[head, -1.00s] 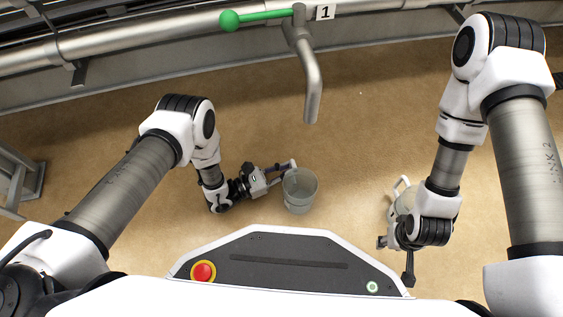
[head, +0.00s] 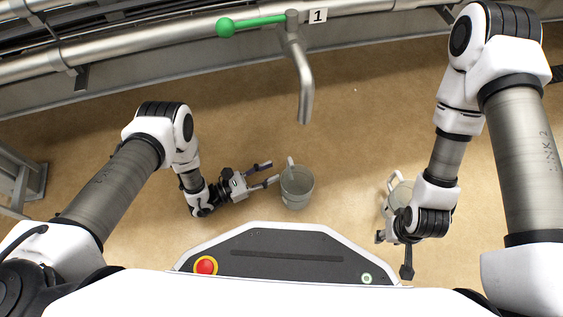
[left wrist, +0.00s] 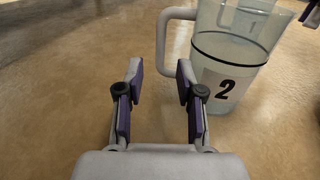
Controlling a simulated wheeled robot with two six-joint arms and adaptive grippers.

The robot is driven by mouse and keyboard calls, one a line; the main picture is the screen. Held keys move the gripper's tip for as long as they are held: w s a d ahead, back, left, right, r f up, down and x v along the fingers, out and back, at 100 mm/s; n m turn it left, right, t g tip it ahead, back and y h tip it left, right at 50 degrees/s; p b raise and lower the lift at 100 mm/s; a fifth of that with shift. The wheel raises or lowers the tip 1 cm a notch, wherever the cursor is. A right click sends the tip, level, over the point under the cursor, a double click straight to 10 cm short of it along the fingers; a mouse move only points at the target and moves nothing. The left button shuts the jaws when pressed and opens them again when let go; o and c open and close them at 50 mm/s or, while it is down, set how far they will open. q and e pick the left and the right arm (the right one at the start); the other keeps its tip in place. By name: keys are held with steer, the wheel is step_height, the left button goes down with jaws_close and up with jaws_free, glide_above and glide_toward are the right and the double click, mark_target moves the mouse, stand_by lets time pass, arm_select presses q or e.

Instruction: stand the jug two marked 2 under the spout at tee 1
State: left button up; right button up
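Jug two (head: 297,188) stands upright on the floor left of centre in the head view, its handle at its upper left. In the left wrist view jug two (left wrist: 230,55) shows its mark "2", with its handle toward my gripper. My left gripper (head: 272,172) is open and empty, just left of the jug and apart from it; it also shows in the left wrist view (left wrist: 160,82). The spout (head: 305,95) at tee 1 hangs from the pipe, marked by a "1" sign (head: 317,16). My right gripper (head: 392,237) is beside another jug (head: 399,190); its fingers are not clear.
A green valve handle (head: 255,22) sits at the tee on the long pipe (head: 150,43). A metal frame (head: 18,182) stands at the left edge. The floor beneath the spout is clear.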

arm_select(q)
steer(key=p+v, duration=0.1)
steer(key=v, duration=0.5)
steer(key=shift+r+p, duration=0.15)
steer(key=shift+p, duration=0.2)
steer(key=shift+s+a, duration=0.2)
steer(key=shift+a, duration=0.1)
arm_select(e)
steer(key=r, duration=0.1)
steer(key=s+r, duration=0.1)
steer(key=r, duration=0.1)
